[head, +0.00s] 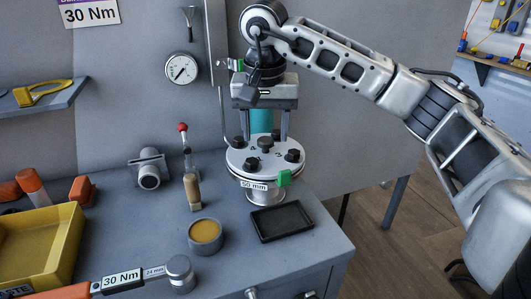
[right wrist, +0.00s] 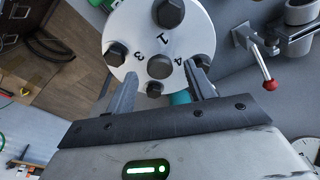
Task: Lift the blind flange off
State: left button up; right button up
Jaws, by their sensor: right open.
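The blind flange (head: 240,160) is a white disc with numbered positions and black bolts around a central dark knob (head: 265,143). It sits level on a pipe stub on the grey bench, with a "50 mm" label and a green tag (head: 284,178) at its rim. My right gripper (head: 264,136) points down over the flange, open and empty, its fingers spread either side of the middle. In the right wrist view the flange (right wrist: 140,35) lies ahead of the open fingers (right wrist: 161,80), with bolts still in it. Contact cannot be told. My left gripper is out of view.
A teal pipe (head: 261,121) stands behind the flange. A black tray (head: 282,221) lies in front, beside a round pot (head: 205,236).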

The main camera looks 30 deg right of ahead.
jog(key=shift+w+d+f, duration=0.1)
jog(key=shift+f, duration=0.65)
grip_shut()
jog(key=shift+r, duration=0.15)
jog(key=shift+w+r, duration=0.1)
jog(key=shift+r, duration=0.45)
notch_tip(320, 180, up, 2)
jog(key=shift+r, duration=0.1)
jog(key=s+a+r+p, duration=0.2)
jog(key=s+a+r, duration=0.1)
jog(key=a+r, duration=0.6)
jog(key=a, duration=0.4)
jog(key=shift+s+a+r, duration=0.3)
jog(key=shift+s+r, duration=0.05)
jog(key=shift+s, duration=0.05)
